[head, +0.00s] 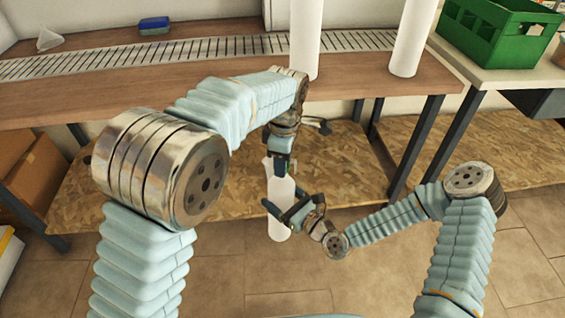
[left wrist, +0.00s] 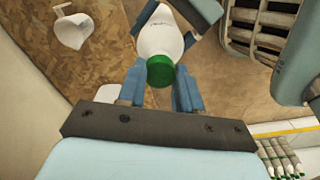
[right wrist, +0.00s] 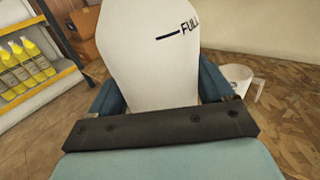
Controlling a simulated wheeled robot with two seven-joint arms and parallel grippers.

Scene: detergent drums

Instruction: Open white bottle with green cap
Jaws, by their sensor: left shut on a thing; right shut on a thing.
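The white bottle (head: 281,190) stands roughly upright between my two grippers in the head view. Its green cap (left wrist: 160,71) shows in the left wrist view, between the fingers of my left gripper (head: 281,163). That gripper comes from above and is shut on the cap. My right gripper (head: 285,212) comes from the side and is shut around the bottle's body. The body (right wrist: 150,65) fills the middle of the right wrist view, with a dark mark and "FULL" on it. In the head view the left gripper hides most of the cap.
Two tall white cylinders (head: 306,40) (head: 412,40) stand on the wooden bench (head: 80,85). A green crate (head: 490,28) is at the right. A white cup-like container (left wrist: 72,32) shows in the left wrist view. Yellow bottles (right wrist: 25,68) stand on a shelf.

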